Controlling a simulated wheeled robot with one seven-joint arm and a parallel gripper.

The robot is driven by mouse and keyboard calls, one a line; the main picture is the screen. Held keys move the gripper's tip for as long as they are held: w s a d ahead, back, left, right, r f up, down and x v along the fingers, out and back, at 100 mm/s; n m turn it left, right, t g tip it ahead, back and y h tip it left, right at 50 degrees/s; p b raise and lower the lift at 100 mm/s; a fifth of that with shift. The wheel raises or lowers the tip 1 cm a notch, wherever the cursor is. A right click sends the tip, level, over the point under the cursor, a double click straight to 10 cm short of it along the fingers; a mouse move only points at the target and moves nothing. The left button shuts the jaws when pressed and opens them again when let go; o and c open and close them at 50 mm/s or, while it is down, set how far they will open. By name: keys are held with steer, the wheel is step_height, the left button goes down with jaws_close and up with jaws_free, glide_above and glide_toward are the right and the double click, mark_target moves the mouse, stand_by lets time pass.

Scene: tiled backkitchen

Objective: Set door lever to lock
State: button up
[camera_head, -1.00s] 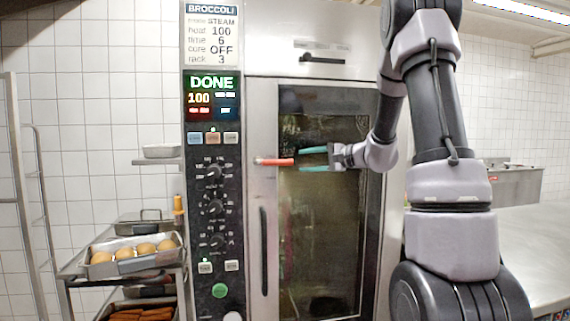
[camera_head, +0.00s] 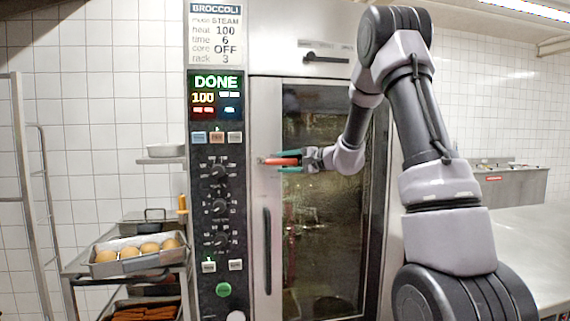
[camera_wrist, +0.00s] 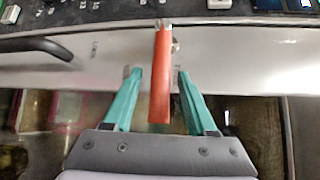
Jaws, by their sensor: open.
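The door lever (camera_head: 283,161) is a red handle on the left frame of the oven door. In the head view it lies roughly level. It also shows in the wrist view (camera_wrist: 160,80), where it runs between the two green fingers of my gripper (camera_wrist: 157,75). Gaps show on both sides, so the fingers are apart from it. My gripper (camera_head: 281,159) is open around the lever in the head view, reaching in from the right. The oven door (camera_head: 322,260) looks closed, with a dark glass window.
The oven's control panel (camera_head: 217,180) with knobs and a "DONE" display is left of the door. A black vertical door handle (camera_head: 267,250) is below the lever. A cart with a tray of round buns (camera_head: 135,262) stands at left. A steel counter (camera_head: 530,245) is at right.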

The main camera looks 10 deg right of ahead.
jaws_close()
stand_by(1.4)
